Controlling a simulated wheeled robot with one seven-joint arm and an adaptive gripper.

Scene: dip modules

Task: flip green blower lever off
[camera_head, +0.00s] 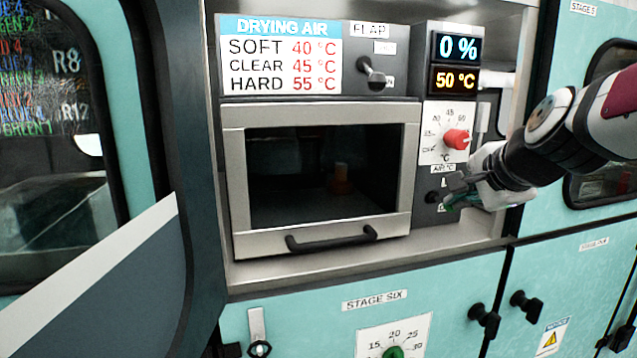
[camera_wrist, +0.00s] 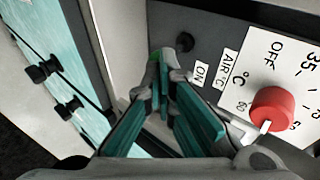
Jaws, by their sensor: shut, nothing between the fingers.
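The blower lever's dark round part (camera_head: 432,197) shows on the grey panel under the AIR °C label, just left of my gripper (camera_head: 450,193). In the wrist view a dark round knob (camera_wrist: 185,42) stands on the panel near the ON label (camera_wrist: 201,71). A small bright green patch (camera_wrist: 153,58) shows at my fingertips (camera_wrist: 166,68); it may be the lever's green grip, mostly hidden by the fingers. My gripper is shut with nothing between its teal-padded fingers. I cannot tell clearly whether it touches the lever or which way the lever points.
The red temperature dial (camera_head: 457,139) sits just above my gripper. The displays (camera_head: 458,62) read 0 % and 50 °C. The flap lever (camera_head: 372,75) is up and left. The oven door (camera_head: 320,235) is shut, with its handle (camera_head: 330,240) jutting out. Black cabinet knobs (camera_head: 485,317) stick out below.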

